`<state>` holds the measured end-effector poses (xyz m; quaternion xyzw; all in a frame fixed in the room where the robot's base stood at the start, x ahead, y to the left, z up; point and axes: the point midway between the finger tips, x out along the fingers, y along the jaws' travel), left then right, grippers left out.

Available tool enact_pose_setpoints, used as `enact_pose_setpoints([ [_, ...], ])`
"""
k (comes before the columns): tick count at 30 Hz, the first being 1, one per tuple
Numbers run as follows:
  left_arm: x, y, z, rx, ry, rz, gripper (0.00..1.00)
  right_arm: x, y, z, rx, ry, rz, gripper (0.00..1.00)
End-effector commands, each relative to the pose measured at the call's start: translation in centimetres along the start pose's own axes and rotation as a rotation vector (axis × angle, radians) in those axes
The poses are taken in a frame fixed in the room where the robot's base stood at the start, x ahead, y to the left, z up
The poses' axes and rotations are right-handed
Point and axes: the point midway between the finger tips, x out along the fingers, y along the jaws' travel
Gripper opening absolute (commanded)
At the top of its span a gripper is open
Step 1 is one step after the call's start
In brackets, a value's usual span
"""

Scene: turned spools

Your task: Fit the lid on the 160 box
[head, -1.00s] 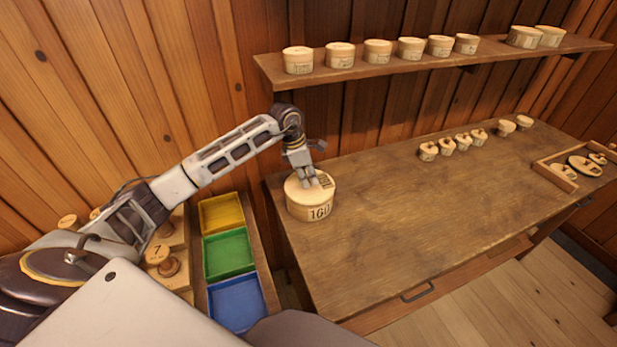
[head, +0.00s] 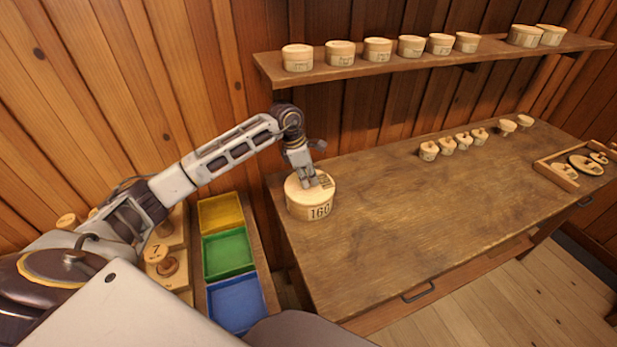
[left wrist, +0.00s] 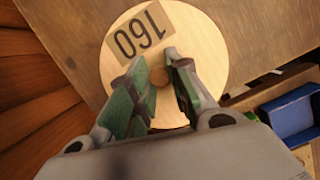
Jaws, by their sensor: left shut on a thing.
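The 160 box (head: 298,211) is a round pale wooden box near the bench's left end, with "160" on its side. A round pale lid (head: 295,184) with a dark-printed label lies over its top. In the left wrist view the lid (left wrist: 205,50) fills the middle, its "160" label upside down, and a small round knob shows between the fingers. My left gripper (head: 312,183) points down over the lid and is shut on it at the knob; its point also shows in the left wrist view (left wrist: 160,77). Whether the lid is fully seated I cannot tell.
Several small spools (head: 463,141) stand along the bench's back. A tray (head: 553,176) with flat round pieces is at the right end. Round boxes (head: 341,53) line the shelf above. Yellow, green and blue bins (head: 236,304) are left of the bench. The bench's middle (head: 420,210) is clear.

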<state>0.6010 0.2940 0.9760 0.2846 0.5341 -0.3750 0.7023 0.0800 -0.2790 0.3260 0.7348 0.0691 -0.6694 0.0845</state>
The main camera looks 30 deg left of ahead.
Motion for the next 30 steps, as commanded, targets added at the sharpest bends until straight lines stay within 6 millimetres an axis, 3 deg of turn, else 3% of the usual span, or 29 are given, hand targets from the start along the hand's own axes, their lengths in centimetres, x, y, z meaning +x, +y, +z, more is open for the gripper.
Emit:
enact_pose_setpoints([
  [13,0.0,0.0,0.0,0.0,-0.001,0.001,0.0,0.1,-1.8,-0.4,0.005,0.004,-0.019,0.55],
  [14,0.0,0.0,0.0,0.0,-0.001,0.001,0.22,0.1,-1.8,-0.4,0.005,0.004,-0.019,0.55],
  [19,0.0,0.0,0.0,0.0,0.0,0.001,0.44,0.1,-1.5,-0.3,0.004,0.003,-0.016,0.55],
  [26,0.0,0.0,0.0,0.0,0.0,0.001,0.45,0.1,-0.4,-0.1,-0.001,0.001,-0.004,0.55],
  [30,0.0,0.0,0.0,0.0,0.0,0.001,0.61,0.1,0.1,0.0,-0.003,0.0,0.001,0.55],
])
